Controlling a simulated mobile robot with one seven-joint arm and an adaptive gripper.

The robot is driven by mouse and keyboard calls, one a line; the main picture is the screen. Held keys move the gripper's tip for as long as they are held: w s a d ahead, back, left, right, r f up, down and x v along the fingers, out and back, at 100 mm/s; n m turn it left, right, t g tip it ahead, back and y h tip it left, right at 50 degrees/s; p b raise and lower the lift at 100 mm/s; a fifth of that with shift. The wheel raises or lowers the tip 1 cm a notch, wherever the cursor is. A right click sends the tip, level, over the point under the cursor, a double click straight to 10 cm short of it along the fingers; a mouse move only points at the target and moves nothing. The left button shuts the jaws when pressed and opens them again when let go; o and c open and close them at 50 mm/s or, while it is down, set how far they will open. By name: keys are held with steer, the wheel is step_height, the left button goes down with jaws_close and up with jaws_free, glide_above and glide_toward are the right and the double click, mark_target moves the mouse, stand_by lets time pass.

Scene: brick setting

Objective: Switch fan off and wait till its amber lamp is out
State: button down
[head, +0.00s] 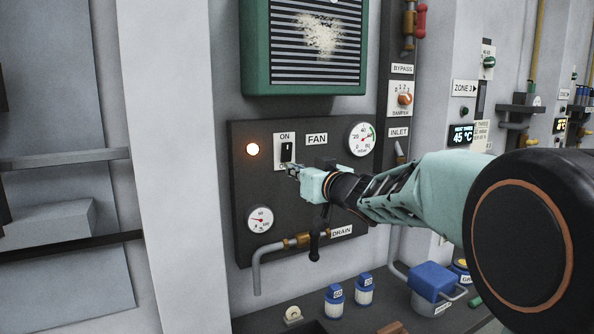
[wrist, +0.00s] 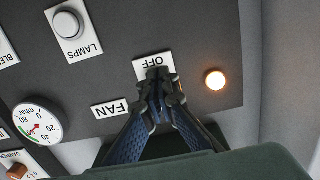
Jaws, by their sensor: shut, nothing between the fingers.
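The fan switch (head: 286,152) is a black toggle on a white plate, with ON above it, beside the FAN label (head: 317,139). The amber lamp (head: 252,149) left of the switch glows; it is also lit in the wrist view (wrist: 215,80). My gripper (head: 292,171) is at the lower part of the switch plate, its fingers shut and empty. In the wrist view, the gripper (wrist: 160,92) covers the toggle, with the inverted OFF label (wrist: 153,63) just beyond the fingertips. I cannot tell whether they touch the toggle or which way it is set.
A round pressure gauge (head: 361,139) is at the panel's upper right, a smaller gauge (head: 260,219) at lower left. The drain pipe (head: 275,246) runs below my gripper. A green-framed vent (head: 305,45) is above. A LAMPS button (wrist: 68,24) shows in the wrist view.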

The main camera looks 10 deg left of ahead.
steer(key=f+b+v, duration=0.1)
steer(key=f+v, duration=0.1)
steer(key=v, duration=0.8)
steer(key=shift+s+d, duration=0.1)
steer(key=shift+d, duration=0.1)
